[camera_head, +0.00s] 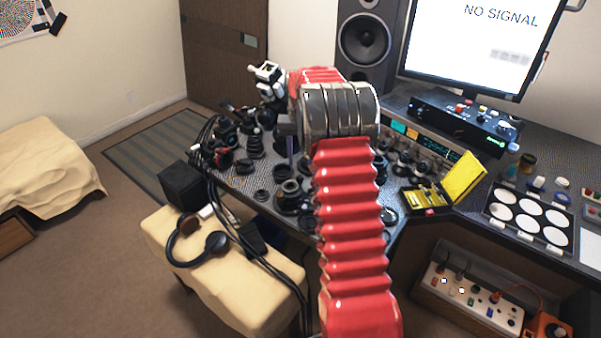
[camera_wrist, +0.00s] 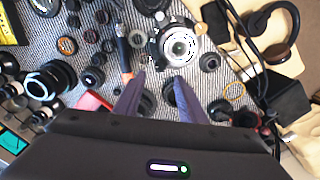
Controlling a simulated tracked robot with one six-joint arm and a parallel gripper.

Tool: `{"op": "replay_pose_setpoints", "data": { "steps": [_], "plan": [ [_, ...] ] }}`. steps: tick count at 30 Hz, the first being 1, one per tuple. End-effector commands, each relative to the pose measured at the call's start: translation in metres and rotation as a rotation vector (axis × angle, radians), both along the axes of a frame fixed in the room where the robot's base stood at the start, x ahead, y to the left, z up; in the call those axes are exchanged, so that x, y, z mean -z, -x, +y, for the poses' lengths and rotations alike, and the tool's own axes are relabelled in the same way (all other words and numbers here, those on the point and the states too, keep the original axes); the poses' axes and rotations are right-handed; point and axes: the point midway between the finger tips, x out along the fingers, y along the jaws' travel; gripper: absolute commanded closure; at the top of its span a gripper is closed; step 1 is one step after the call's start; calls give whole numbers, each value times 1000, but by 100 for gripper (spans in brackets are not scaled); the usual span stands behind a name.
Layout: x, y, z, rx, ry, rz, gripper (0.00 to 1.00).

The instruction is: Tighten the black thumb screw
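I cannot pick out the black thumb screw for certain among the many small dark parts in either view. My gripper (camera_wrist: 160,78) is open, its two purple-grey fingers spread apart with nothing held between them. A camera body (camera_wrist: 180,47) with a bright silver round mount lies just beyond the fingertips in the wrist view. An orange-handled tool (camera_wrist: 124,55) lies beyond the left finger. Dark round parts show beside and between the fingers, partly hidden by them. In the head view, my arm hides much of the worktop.
The dark desk is crowded with lens parts. A large lens (camera_wrist: 50,82) lies left in the wrist view. Headphones (camera_head: 186,245) and cables lie on a cream stool (camera_head: 170,235). An open yellow case (camera_head: 464,178) and a tray of white discs (camera_head: 488,222) stand right. Carpet is clear.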

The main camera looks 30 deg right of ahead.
Motion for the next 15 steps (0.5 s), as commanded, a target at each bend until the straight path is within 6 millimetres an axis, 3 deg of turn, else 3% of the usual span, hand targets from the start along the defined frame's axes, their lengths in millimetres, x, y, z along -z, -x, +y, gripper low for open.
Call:
{"op": "replay_pose_setpoints", "data": {
  "steps": [9, 15],
  "plan": [
    [50, 1, 1, -1, -2, 3, 63],
    [66, 0, 1, -1, -1, 1, 63]
  ]
}}
